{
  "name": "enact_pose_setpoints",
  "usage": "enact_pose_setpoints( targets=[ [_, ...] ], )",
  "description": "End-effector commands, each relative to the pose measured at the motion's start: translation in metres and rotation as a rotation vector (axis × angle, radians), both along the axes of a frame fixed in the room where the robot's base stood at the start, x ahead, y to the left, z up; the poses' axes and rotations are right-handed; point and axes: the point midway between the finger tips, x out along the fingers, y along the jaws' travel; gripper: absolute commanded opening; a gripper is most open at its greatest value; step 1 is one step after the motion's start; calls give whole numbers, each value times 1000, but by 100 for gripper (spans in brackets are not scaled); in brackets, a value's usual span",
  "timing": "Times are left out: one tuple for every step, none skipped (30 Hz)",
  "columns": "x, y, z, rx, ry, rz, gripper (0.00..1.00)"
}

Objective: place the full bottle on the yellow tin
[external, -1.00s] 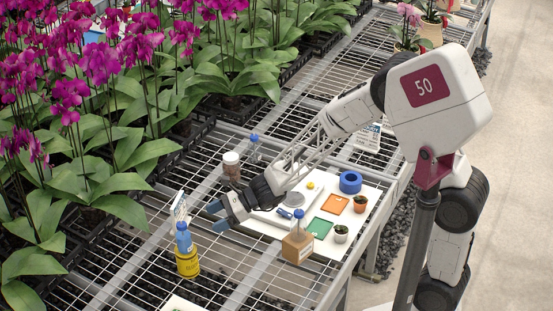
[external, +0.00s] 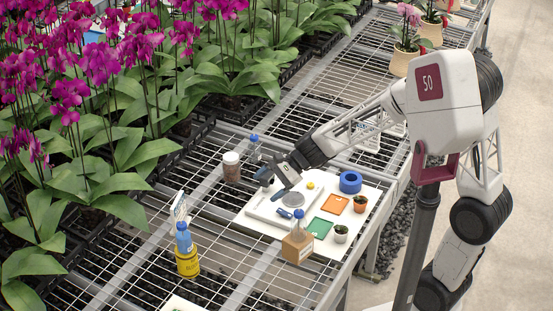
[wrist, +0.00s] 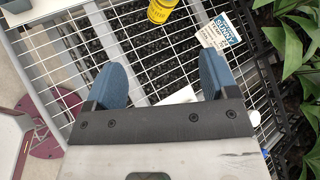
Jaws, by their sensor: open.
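The yellow tin (external: 188,264) stands on the wire bench at the lower left of the external view. A bottle with blue contents and a blue cap (external: 184,241) appears upright on top of it. The tin also shows at the top edge of the wrist view (wrist: 160,10), where the bottle is out of frame. My gripper (external: 272,183) is open and empty, to the upper right of the tin and apart from it, over the left part of the white board.
A clear bottle with a blue cap (external: 253,148) and a brown jar (external: 231,168) stand behind my gripper. A cardboard box (external: 297,249) holds another blue-capped bottle (external: 298,224). A printed card (external: 179,207) stands behind the tin. The white board (external: 328,253) carries pots and small items.

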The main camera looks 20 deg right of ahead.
Motion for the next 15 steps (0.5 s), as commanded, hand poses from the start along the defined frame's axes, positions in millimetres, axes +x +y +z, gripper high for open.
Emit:
enact_pose_setpoints(
  targets=[
    [-2, -22, 9, -24, -53, 27, 79],
    [-4, -33, 13, -42, -83, 49, 79],
    [-7, -49, 17, -66, -124, 76, 79],
    [-10, -60, 20, -85, -154, 97, 79],
    [-12, -72, 24, -105, -185, 117, 79],
    [-16, -87, 27, -133, -223, 145, 79],
    [-18, -100, 30, -154, -252, 164, 79],
    [-21, -111, 33, -176, -281, 186, 79],
    [-25, -127, 36, -207, -317, 211, 79],
    [-29, -138, 38, -231, -344, 232, 79],
    [-32, -150, 40, -255, -370, 251, 79],
    [-36, -166, 43, -289, -405, 279, 79],
    [-40, -178, 45, -315, -429, 298, 79],
    [-44, -189, 46, -341, -453, 319, 79],
    [-49, -205, 49, -378, -483, 345, 79]
  ],
)
